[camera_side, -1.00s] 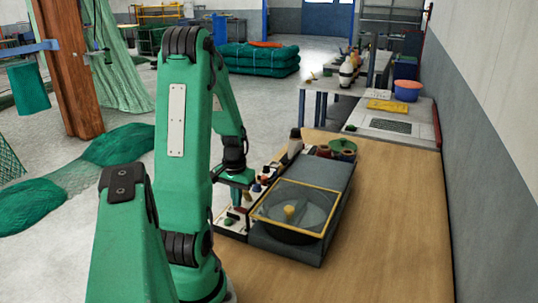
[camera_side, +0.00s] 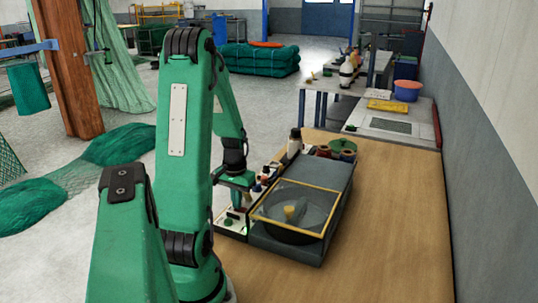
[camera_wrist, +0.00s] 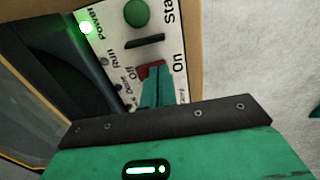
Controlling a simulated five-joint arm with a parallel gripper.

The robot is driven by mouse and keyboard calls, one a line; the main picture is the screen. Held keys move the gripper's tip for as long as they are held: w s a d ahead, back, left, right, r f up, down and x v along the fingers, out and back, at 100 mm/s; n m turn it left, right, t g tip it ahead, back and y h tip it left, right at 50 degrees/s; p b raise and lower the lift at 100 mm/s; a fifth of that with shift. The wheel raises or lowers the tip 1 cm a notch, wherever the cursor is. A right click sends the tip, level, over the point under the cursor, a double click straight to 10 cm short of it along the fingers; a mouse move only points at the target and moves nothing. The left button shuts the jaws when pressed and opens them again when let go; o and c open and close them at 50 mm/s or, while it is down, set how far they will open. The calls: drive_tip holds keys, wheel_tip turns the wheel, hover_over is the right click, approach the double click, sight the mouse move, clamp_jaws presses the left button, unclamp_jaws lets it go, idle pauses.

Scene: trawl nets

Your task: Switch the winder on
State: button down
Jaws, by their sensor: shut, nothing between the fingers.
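The winder (camera_side: 330,195) is a dark grey box with a yellow-framed clear lid (camera_side: 268,187) over a round drum. Its white control panel (camera_side: 222,222) lies along its left side. In the wrist view the panel (camera_wrist: 117,50) shows a red switch (camera_wrist: 146,71) beside the word "On". A green button (camera_wrist: 137,12) sits above it, and a small light (camera_wrist: 86,28) by "Power" glows green. My gripper (camera_wrist: 157,75) is shut and empty, its fingertips at the red switch and partly hiding it. In the side view my gripper (camera_side: 246,200) is down over the panel.
Bottles (camera_side: 295,141) and spools (camera_side: 342,147) stand behind the winder. The wooden table (camera_side: 395,210) is clear to the right.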

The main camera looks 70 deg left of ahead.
wheel_tip(320, 180, up, 7)
idle(1.1)
drive_tip(key=w+d+r, duration=0.1)
drive_tip(key=d, duration=0.1)
drive_tip(key=w+d+r+m, duration=0.1)
drive_tip(key=w+d+r, duration=0.1)
drive_tip(key=w+d+r+m+t+y, duration=0.1)
drive_tip(key=w+d, duration=0.1)
drive_tip(key=shift+w+d+r, duration=0.1)
drive_tip(key=shift+d+r, duration=0.05)
drive_tip(key=shift+r, duration=0.1)
drive_tip(key=d+r+m+t, duration=0.2)
drive_tip(key=d+r+m, duration=0.1)
drive_tip(key=d, duration=0.8)
drive_tip(key=d+r+m+t+h, duration=0.1)
drive_tip(key=d+r+m, duration=0.3)
drive_tip(key=d, duration=0.7)
wheel_tip(320, 180, up, 2)
drive_tip(key=shift+w+r+t, duration=0.1)
drive_tip(key=shift+w+t, duration=0.2)
drive_tip(key=shift+t, duration=0.5)
